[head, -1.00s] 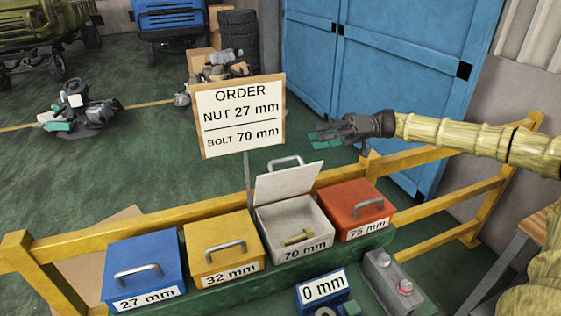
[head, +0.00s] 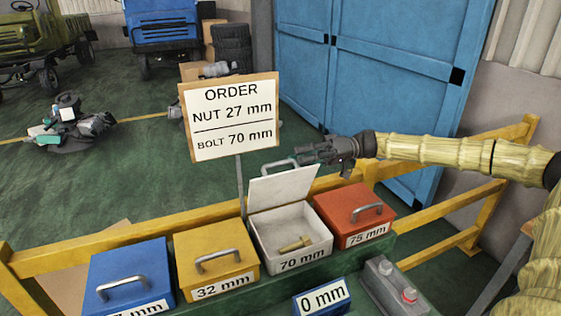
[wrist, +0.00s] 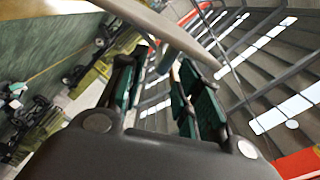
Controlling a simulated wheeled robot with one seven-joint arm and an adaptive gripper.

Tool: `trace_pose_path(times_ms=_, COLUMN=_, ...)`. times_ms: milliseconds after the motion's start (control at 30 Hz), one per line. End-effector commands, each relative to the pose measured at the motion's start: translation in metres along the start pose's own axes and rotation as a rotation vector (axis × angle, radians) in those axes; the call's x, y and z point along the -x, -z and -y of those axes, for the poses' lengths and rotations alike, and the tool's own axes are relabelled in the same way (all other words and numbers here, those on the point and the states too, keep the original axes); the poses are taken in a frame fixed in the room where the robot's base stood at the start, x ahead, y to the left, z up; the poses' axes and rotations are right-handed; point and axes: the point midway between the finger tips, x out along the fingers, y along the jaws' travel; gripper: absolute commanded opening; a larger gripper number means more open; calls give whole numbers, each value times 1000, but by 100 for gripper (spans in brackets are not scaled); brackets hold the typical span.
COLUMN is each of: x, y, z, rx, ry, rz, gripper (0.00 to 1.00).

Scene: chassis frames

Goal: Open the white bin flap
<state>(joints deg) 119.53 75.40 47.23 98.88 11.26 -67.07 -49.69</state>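The white bin (head: 262,240), labelled 70 mm, stands between the yellow and red bins. Its flap (head: 282,188) is raised and tilted back, and a brass bolt (head: 296,244) lies inside. The flap's handle (head: 279,165) is at its upper edge. My gripper (head: 303,158) is at the right end of this handle, its fingertips pointing left.
The yellow bin (head: 215,264), blue bin (head: 128,276) and red bin (head: 352,214) have closed lids. An order sign (head: 229,117) stands behind the bins. A yellow rail (head: 440,157) runs behind them. A two-button box (head: 392,285) and a 0 mm display (head: 322,297) are in front.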

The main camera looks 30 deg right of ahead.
Motion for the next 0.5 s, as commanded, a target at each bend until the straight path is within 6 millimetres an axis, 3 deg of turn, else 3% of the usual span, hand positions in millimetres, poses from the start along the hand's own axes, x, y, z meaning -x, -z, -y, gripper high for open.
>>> trace_pose_path(times_ms=300, x=-49, y=1, z=2, rx=-2, ry=1, rz=2, gripper=34)
trace_pose_path(times_ms=500, x=-61, y=0, z=0, rx=0, ry=3, rz=-2, gripper=34)
